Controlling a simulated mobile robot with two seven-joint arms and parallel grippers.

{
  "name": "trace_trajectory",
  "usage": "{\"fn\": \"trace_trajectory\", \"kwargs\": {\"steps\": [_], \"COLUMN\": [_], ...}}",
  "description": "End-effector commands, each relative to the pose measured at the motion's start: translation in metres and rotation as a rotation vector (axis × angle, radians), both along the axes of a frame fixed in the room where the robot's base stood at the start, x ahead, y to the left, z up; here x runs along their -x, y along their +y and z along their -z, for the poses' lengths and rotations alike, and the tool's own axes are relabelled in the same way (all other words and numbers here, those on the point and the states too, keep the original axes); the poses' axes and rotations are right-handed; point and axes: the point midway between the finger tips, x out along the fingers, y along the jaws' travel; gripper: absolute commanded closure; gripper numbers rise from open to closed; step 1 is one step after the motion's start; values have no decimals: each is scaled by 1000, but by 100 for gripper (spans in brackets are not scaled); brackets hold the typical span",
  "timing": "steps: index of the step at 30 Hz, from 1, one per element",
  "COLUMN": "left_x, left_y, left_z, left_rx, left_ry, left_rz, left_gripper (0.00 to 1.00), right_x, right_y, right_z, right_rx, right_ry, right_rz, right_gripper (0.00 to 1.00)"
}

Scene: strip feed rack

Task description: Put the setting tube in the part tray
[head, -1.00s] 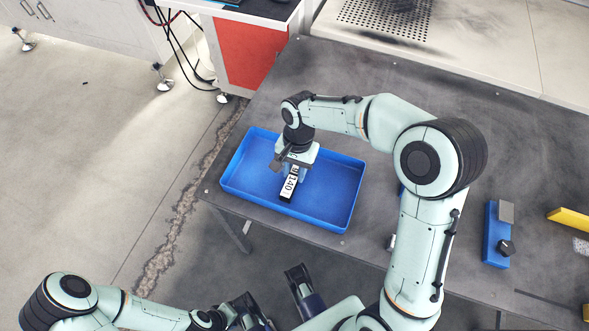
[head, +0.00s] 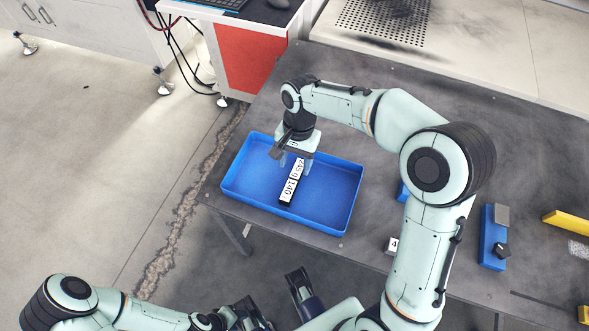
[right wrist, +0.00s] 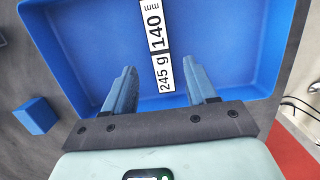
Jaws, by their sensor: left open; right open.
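The setting tube (head: 289,190) is a dark bar with a white label reading 140 and 245 g. It lies in the blue part tray (head: 335,222), and it also shows in the right wrist view (right wrist: 155,35). My right gripper (head: 294,166) is open above the tray, over the tube's far end. In the right wrist view its two fingers (right wrist: 158,85) stand on either side of the tube's near end, with gaps between them and the label. My left gripper (head: 273,300) is open and empty at the bottom of the head view, off the table.
A blue holder with a dark knob (head: 494,238) and a yellow bar (head: 567,221) are on the table at right. A small block marked 4 (head: 393,245) and a blue block (right wrist: 36,115) lie near my right arm. A red-fronted cabinet (head: 249,60) stands behind the tray.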

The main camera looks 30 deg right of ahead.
Motion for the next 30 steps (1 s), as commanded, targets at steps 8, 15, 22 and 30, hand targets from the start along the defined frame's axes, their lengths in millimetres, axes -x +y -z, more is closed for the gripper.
{"fn": "trace_trajectory", "kwargs": {"steps": [8,15,22,30], "left_x": [4,6,6,5], "left_y": [0,0,0,0], "left_z": [-11,-12,-12,-13], "left_rx": [2,2,2,3], "left_ry": [16,20,20,20], "left_rz": [3,3,3,4], "left_gripper": [57,57,57,57], "right_x": [-6,-7,-7,-7], "right_y": [-6,-8,-8,-8], "right_z": [-52,-63,-63,-64], "right_rx": [0,0,0,0], "right_ry": [-3,0,0,0], "right_rz": [-1,-1,-1,-1], "right_gripper": [43,43,43,43]}}
